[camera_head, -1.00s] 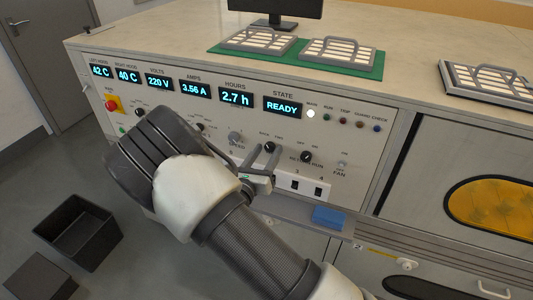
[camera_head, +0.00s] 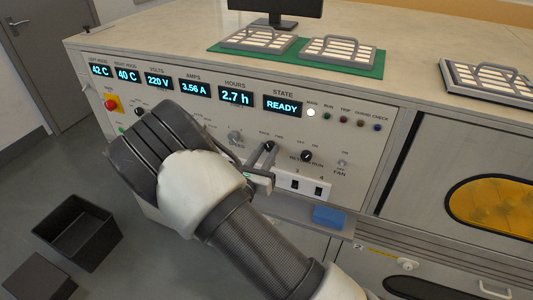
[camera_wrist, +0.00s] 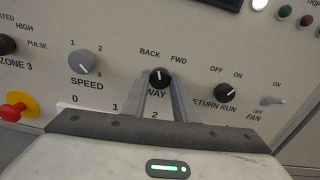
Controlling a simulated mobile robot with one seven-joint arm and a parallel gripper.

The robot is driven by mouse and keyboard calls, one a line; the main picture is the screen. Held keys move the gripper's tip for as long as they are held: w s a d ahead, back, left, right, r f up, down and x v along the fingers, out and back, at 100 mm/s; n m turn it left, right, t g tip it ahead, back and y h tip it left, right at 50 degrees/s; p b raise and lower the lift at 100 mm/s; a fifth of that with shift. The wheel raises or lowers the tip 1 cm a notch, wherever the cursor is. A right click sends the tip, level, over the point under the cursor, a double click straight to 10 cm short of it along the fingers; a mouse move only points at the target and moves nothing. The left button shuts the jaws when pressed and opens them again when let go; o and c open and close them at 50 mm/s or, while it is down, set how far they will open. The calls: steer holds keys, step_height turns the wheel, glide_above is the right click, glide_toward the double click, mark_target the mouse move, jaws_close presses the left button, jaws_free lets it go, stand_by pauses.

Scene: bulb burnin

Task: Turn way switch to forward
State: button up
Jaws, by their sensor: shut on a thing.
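The WAY switch is a round black knob (camera_wrist: 159,77) with a white pointer line, under the labels BACK and FWD on the panel. Its pointer stands nearly upright in the wrist view, tipped slightly toward the BACK side. In the head view the knob (camera_head: 269,147) shows just beyond my fingertips. My gripper (camera_wrist: 160,89) is shut on the knob, one finger on each side of it. In the head view my gripper (camera_head: 264,155) reaches the panel from below. The finger ends partly hide the knob's lower sides and the WAY label.
The SPEED knob (camera_wrist: 81,62) is to the left and the RETURN RUN knob (camera_wrist: 224,93) to the right. A FAN toggle (camera_wrist: 272,101) is farther right. A red stop button (camera_wrist: 16,107) is at lower left. A blue block (camera_head: 329,216) lies on the ledge below the panel.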

steer(key=m+b, duration=0.3)
steer(key=m, duration=0.2)
steer(key=shift+f, duration=0.2)
steer(key=m+b, duration=0.3)
steer(key=shift+r+m+b, duration=0.1)
steer(key=shift+m+b, duration=0.7)
steer(key=shift+m, duration=0.3)
steer(key=o, duration=1.1)
steer(key=shift+r, duration=0.1)
steer(key=shift+c, duration=0.2)
steer(key=p+v, duration=0.1)
steer(key=v, duration=1.6)
steer(key=shift+s, duration=0.25)
steer(key=shift+a, duration=0.1)
